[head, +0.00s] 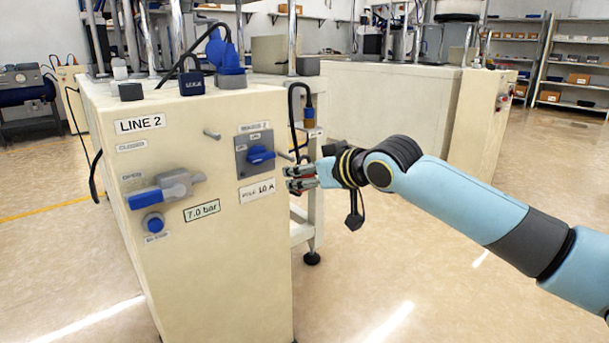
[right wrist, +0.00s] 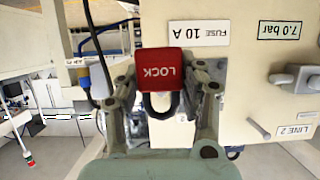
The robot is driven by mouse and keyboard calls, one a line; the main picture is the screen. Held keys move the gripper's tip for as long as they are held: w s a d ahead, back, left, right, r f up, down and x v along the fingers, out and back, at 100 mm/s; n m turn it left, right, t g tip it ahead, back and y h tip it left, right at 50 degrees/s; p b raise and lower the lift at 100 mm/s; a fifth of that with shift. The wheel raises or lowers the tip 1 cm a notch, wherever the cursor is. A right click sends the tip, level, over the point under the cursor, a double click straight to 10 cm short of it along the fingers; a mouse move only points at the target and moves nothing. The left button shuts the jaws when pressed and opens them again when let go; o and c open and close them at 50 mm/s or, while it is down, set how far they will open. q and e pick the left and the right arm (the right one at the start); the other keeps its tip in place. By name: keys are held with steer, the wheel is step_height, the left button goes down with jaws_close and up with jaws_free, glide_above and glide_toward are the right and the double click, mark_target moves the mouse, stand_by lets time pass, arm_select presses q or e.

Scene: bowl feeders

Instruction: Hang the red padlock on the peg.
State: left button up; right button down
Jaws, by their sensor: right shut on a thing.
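My right gripper (head: 302,178) is at the right side of the LINE 2 cabinet (head: 240,270), near its front edge. In the right wrist view the gripper (right wrist: 163,92) is shut on the red padlock (right wrist: 160,66), one finger on each side. The padlock's lettering is upside down there, and its dark shackle (right wrist: 160,104) shows below the body. In the head view the padlock is mostly hidden. A bare grey peg (head: 212,134) sticks out of the cabinet's front panel; it also shows in the right wrist view (right wrist: 259,128), apart from the padlock. My left gripper is not in view.
A blue rotary switch (head: 261,154) and a blue-handled grey valve (head: 165,190) stick out of the panel around the peg. A blue padlock (head: 191,82) stands on the cabinet top. A black cable (head: 291,105) hangs by the right edge. The floor in front is clear.

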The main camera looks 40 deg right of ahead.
mark_target(280, 170)
steer(key=shift+w+a+b, duration=0.2)
steer(key=shift+w+b, duration=0.75)
steer(key=shift+w, duration=1.65)
steer(key=shift+f, duration=0.3)
stand_by(0.7)
steer(key=c, duration=0.7)
jaws_free()
steer(key=shift+o, duration=0.3)
steer(key=shift+o, duration=0.8)
